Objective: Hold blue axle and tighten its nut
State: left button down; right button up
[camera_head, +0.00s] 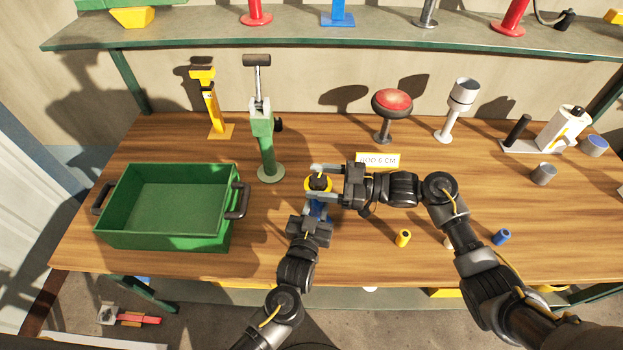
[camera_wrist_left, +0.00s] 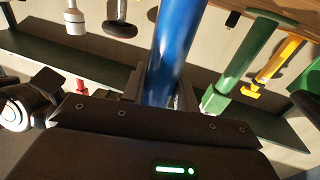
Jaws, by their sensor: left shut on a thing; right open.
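The blue axle (camera_wrist_left: 176,50) stands large between the fingers of my left gripper (camera_wrist_left: 160,92) in the left wrist view. In the head view only a short blue piece of the axle (camera_head: 318,210) shows above my left gripper (camera_head: 315,217), which is shut on it. At the axle's top end sits a yellow ring with a dark centre, which looks like the nut (camera_head: 312,186). My right gripper (camera_head: 322,181) comes in from the right, open, with one finger on the far side of the nut and one on the near side. Whether the fingers touch it I cannot tell.
A green crate (camera_head: 125,242) stands empty at the left. A green press (camera_head: 264,145) stands just behind the grippers. A "ROD 6 CM" sign (camera_head: 378,160) and a red-topped button (camera_head: 391,105) are behind. Small yellow (camera_head: 403,238) and blue (camera_head: 502,237) cylinders lie at front right.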

jog(key=shift+w+a, duration=0.15)
jog(key=shift+a, duration=0.85)
jog(key=c, duration=1)
jog(key=shift+m+t, duration=0.3)
jog(key=shift+t, duration=0.2)
jog(key=m+t+h, duration=0.1)
jog(key=m+t, duration=0.1)
jog(key=t, duration=0.2)
jog(key=shift+m, duration=0.3)
jog(key=shift+w+d+m+t+h, duration=0.1)
jog(key=shift+w+m+t+h, duration=0.1)
jog(key=shift+m+t+h, duration=0.95)
jog(key=shift+w+d+m+t+h, duration=0.15)
jog(key=shift+m+t+h, duration=0.6)
jog(key=shift+t, duration=0.7)
